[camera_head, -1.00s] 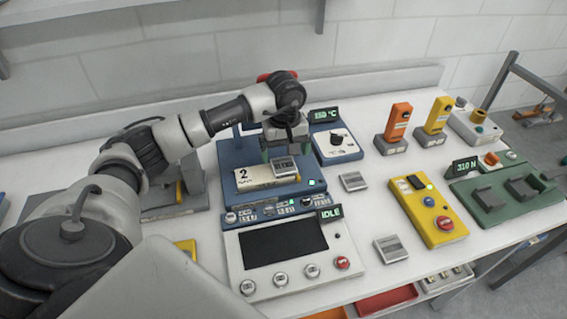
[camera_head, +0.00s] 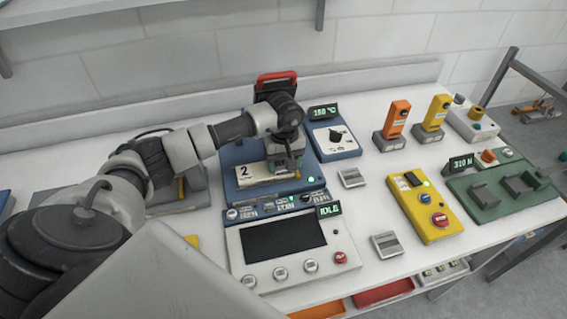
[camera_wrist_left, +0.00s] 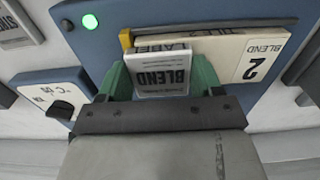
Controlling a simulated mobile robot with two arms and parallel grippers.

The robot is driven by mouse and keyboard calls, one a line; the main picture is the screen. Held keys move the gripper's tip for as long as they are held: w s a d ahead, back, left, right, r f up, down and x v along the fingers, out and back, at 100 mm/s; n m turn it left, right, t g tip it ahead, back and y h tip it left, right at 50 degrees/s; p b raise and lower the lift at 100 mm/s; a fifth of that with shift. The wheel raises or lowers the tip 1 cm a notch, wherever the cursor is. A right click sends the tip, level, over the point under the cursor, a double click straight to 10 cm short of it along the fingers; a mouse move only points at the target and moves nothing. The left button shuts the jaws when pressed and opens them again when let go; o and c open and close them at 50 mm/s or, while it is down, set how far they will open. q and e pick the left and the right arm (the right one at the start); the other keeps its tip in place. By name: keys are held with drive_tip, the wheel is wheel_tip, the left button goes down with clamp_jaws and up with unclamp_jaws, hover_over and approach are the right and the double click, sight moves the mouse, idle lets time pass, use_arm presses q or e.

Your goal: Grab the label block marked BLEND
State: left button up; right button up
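The label block marked BLEND (camera_wrist_left: 162,78) is a small grey-white block, its lettering upside down in the left wrist view. It sits at the edge of the cream BLEND 2 plate (camera_wrist_left: 255,60) on the blue device (camera_head: 232,190). My left gripper (camera_head: 284,168) is down over the block. In the left wrist view, its green fingers (camera_wrist_left: 160,80) stand on both sides of the block, very near or touching it; I cannot tell whether they press on it. In the head view the gripper mostly hides the block. My right gripper is out of view.
Loose label blocks lie on the white table right of the device (camera_head: 352,178) and nearer the front (camera_head: 387,245). A panel reading IDLE (camera_head: 329,211) stands in front. A 150 °C unit (camera_head: 335,138) is close on the right. A red handle (camera_head: 277,77) rises behind the gripper.

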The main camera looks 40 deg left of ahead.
use_arm(q)
drive_tip(key=shift+c, duration=0.9)
drive_tip(key=shift+r, duration=0.1)
